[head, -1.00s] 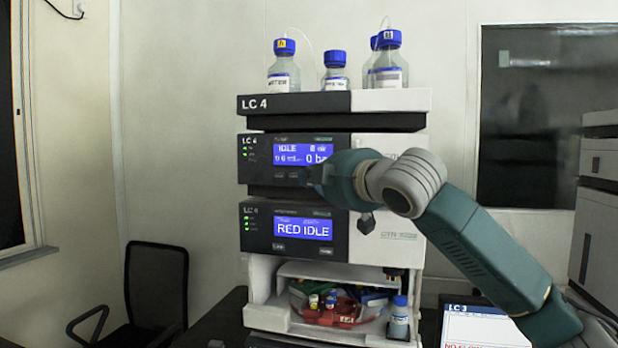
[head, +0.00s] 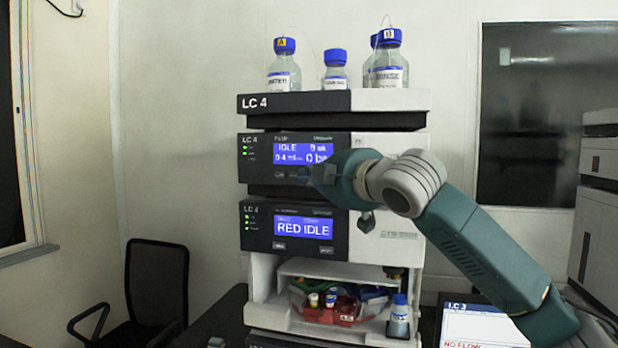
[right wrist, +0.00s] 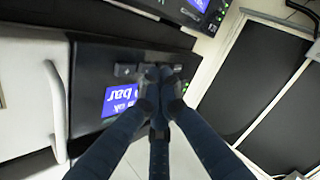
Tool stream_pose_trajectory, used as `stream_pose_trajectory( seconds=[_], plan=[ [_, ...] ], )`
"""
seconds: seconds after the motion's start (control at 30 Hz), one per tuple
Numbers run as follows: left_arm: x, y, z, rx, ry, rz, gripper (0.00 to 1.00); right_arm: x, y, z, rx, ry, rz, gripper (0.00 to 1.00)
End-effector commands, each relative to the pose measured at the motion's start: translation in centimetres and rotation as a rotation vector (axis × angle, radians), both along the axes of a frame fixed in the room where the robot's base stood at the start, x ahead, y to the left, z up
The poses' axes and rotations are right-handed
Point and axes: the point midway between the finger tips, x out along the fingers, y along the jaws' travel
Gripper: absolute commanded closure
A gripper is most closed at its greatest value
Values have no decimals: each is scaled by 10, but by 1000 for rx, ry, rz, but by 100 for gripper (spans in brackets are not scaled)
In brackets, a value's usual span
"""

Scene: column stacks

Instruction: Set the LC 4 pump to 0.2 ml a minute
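The LC 4 stack stands in the middle of the head view, with an "LC 4" label on its top tray (head: 300,104). Its upper module is the pump (head: 256,172). The pump's blue display (head: 303,152) reads "IDLE", a flow that looks like 0.4 ml/min, and 0 bar. My right gripper (head: 306,175) is at the small buttons below this display, its fingers together and empty. In the right wrist view the fingertips (right wrist: 158,73) meet at the button row beside the display (right wrist: 122,98). I cannot tell whether they touch a button. My left gripper is out of view.
Below the pump is a module with a "RED IDLE" display (head: 303,228). Under it is an open bay with vials (head: 331,300). Blue-capped bottles (head: 284,66) stand on top. A black chair (head: 157,285) is at left; an LC 3 screen (head: 483,325) is at lower right.

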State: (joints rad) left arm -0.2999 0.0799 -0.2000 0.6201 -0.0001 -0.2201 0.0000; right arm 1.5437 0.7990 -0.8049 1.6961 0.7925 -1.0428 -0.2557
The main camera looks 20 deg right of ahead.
Motion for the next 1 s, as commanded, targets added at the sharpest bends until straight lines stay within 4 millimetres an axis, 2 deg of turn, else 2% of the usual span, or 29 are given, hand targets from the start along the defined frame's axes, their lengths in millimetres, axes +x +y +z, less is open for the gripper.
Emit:
stream_pose_trajectory(
  seconds=[0.23,0.6,1.0],
  plan=[
    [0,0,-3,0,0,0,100,-10,7,-1,0,0,0,100],
    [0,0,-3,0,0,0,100,-13,9,-1,0,-1,2,100],
    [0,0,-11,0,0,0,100,-44,31,-1,-2,-2,3,100]
  ],
)
